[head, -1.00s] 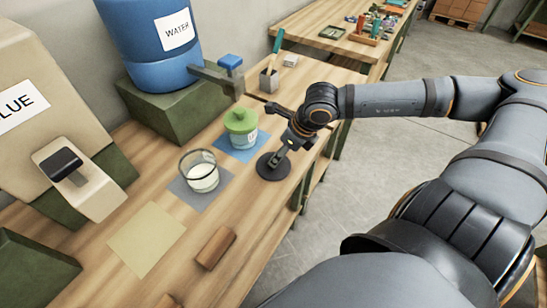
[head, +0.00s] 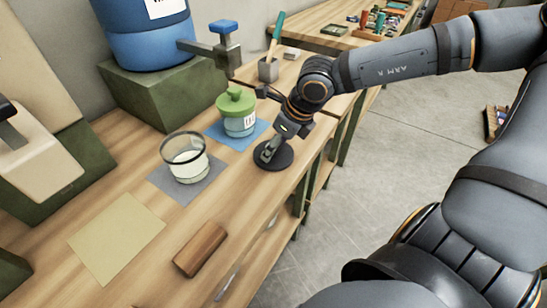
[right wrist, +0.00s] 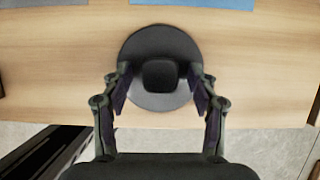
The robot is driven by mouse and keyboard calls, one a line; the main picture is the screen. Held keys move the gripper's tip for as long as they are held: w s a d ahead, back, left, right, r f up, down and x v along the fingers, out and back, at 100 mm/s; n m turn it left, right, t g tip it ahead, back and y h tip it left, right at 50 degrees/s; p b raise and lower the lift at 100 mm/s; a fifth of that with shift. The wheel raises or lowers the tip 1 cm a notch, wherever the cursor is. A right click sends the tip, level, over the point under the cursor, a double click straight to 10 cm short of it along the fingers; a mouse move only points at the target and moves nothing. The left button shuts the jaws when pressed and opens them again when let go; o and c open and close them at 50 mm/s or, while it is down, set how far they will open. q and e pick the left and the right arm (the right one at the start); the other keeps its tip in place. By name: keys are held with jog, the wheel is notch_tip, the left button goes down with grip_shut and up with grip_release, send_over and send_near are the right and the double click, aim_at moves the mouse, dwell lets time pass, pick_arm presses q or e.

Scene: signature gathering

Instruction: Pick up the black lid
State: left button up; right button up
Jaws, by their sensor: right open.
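The black lid (head: 284,158) is a flat round disc lying on the wooden bench near its front edge. In the right wrist view the lid (right wrist: 160,45) shows a raised knob (right wrist: 160,75) at its middle. My right gripper (head: 268,150) is over the lid, and its fingers hide part of it in the head view. In the right wrist view the fingers of my right gripper (right wrist: 160,94) are apart, one on each side of the knob, with gaps to it. My left gripper is not in view.
A green-lidded jar (head: 239,115) stands on a blue mat (head: 215,131) behind the lid. A glass jar with white contents (head: 186,165) stands on a grey mat (head: 180,195). A brown block (head: 201,249) and a yellow mat (head: 115,238) lie nearer.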

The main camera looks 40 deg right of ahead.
jog(key=shift+f, duration=0.1)
jog(key=c, duration=1.1)
jog(key=shift+o, duration=0.2)
